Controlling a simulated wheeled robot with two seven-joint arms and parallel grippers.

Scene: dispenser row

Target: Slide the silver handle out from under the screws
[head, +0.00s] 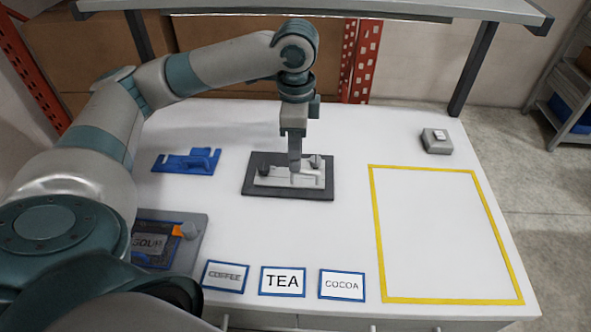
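The silver handle (275,179) is a light grey flat piece lying on a dark grey plate (318,193) in the middle of the white table. One dark round screw (264,169) shows at its left end and a greyer screw (315,161) at its right end. My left gripper (295,169) points straight down over the handle, between the two screws. Its fingers hide part of the handle. I see them edge-on, so I cannot tell whether they are open or closed on it. My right gripper is not in view.
A blue bracket (187,162) lies left of the plate. A grey panel with an orange part (185,231) is at front left. Cards COFFEE (225,276), TEA (282,281) and COCOA (342,285) line the front. The yellow-outlined area (379,235) is empty; a grey switch box (436,142) stands behind it.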

